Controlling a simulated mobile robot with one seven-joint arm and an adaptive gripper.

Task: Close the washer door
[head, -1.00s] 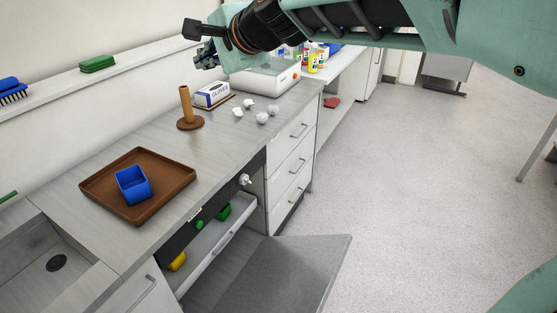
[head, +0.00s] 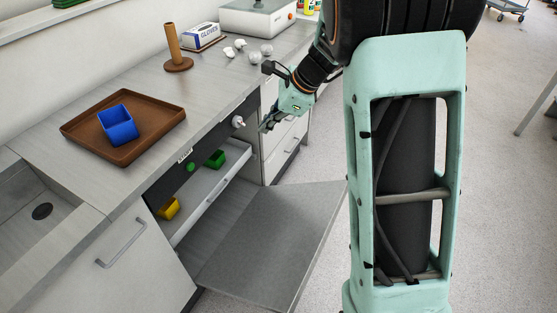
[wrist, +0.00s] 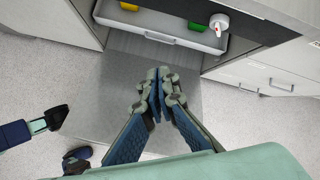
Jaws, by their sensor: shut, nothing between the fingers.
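The washer door (head: 270,240) is a grey flat panel, folded down and open below the counter in the head view. In the wrist view the door (wrist: 120,100) lies flat below my gripper. My gripper (head: 266,126) is shut and empty, in front of the counter edge near the white knob (head: 238,122) on the dark washer panel. In the wrist view its fingertips (wrist: 159,74) meet above the door; I cannot tell the gap to it. The washer's rack (head: 205,195) shows above the door, holding a yellow cup (head: 168,208) and a green cup (head: 214,159).
On the counter are a brown tray (head: 75,130) with a blue cup (head: 118,124), a brown post (head: 174,50), a glove box (head: 201,37) and white crumpled pieces (head: 254,57). White drawers (head: 285,150) stand right of the washer. Open floor (head: 315,155) lies to the right.

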